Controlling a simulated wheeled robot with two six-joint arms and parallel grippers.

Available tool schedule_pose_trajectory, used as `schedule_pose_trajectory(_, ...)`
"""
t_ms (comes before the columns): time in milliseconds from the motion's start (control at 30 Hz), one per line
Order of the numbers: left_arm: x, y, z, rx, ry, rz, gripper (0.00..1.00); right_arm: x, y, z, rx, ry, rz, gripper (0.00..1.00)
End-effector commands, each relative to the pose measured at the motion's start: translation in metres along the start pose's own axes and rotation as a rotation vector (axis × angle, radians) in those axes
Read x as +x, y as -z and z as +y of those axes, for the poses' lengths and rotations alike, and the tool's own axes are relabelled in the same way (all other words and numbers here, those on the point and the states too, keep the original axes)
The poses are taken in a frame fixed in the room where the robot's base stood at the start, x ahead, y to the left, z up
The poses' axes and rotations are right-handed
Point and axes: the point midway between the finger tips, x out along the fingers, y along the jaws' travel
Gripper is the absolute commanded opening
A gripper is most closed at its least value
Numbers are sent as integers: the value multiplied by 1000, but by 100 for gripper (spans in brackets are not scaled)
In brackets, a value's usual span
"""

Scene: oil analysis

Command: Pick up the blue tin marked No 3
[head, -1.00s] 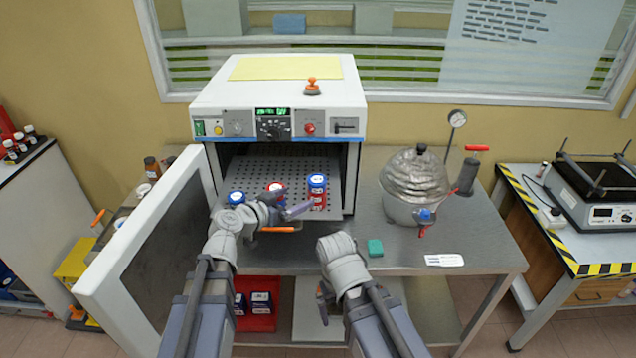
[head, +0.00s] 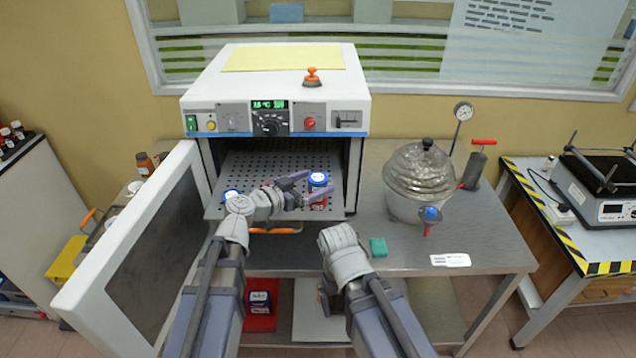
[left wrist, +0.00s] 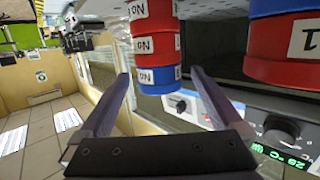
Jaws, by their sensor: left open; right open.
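A blue tin (head: 318,179) tops a stack with red below, on the perforated oven shelf (head: 240,165). It also shows upside down in the left wrist view (left wrist: 155,80); its label number is not readable. My left gripper (head: 319,184) is open, its fingers on either side of this blue tin in the wrist view, with no contact visible. A red tin over a blue one stands beside it in the wrist view (left wrist: 275,70), hidden by my left gripper in the head view. My right gripper (head: 325,296) is low, mostly hidden, and open.
The oven door (head: 135,250) stands open at the left. A metal vessel (head: 420,185) and a green block (head: 378,247) are on the steel bench right of the oven. Below, a red tray (head: 262,323) holds a tin. The bench's right front is mostly clear.

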Motion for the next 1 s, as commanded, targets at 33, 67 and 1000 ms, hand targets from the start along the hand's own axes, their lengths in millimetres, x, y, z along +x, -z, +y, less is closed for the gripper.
schedule_pose_trajectory(33, 0, 0, 0, 0, 0, 0, 100, 0, 0, 0, 0, 0, 0, 97)
schedule_pose_trajectory(67, 0, 0, 0, 0, 0, 0, 100, 0, 0, 0, 0, 0, 0, 97)
schedule_pose_trajectory(1000, 51, 0, 0, 0, 1, 0, 70, 10, 0, -1, 0, 0, 0, 97)
